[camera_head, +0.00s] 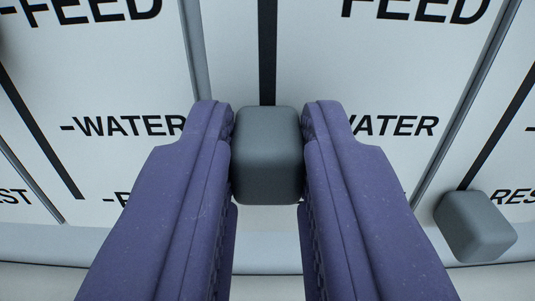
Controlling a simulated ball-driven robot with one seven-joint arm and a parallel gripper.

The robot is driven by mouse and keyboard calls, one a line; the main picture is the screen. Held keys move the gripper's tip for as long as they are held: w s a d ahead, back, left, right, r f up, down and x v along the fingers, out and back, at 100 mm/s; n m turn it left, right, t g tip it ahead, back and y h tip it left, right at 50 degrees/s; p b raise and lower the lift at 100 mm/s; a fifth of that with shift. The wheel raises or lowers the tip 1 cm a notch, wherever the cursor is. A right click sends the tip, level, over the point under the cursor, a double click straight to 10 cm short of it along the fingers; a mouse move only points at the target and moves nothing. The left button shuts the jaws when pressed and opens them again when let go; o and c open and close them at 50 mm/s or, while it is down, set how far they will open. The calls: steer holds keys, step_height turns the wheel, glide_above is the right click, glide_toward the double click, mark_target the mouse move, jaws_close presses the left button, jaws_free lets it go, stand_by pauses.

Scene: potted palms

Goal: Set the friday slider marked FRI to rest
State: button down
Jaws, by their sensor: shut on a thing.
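My gripper (268,118), with two purple fingers, is shut on a grey block-shaped slider knob (267,160) in the middle of the view. The knob sits in a dark vertical slot (267,55) on a white panel. Its height is around the WATER label (400,126) or a little below it; the exact mark is hard to tell. A FEED label (418,10) is higher up. The REST label of this column is hidden behind my right finger. No FRI mark shows, so I cannot read which day this slider is.
A second grey knob (475,227) stands at the lower right, beside a REST label (512,196). Left of my gripper is another column with a dark slot (40,130) and a WATER label (130,126). Grey ridges (467,95) divide the columns.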

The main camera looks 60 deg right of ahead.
step_height(320, 180, down, 5)
steer(key=b, duration=0.3)
steer(key=shift+b, duration=0.35)
steer(key=c, duration=1)
jaws_free()
steer(key=shift+o, duration=0.2)
steer(key=shift+a, duration=0.1)
steer(key=v, duration=0.7)
steer(key=shift+s+a+p, duration=0.2)
steer(key=shift+a+p, duration=0.1)
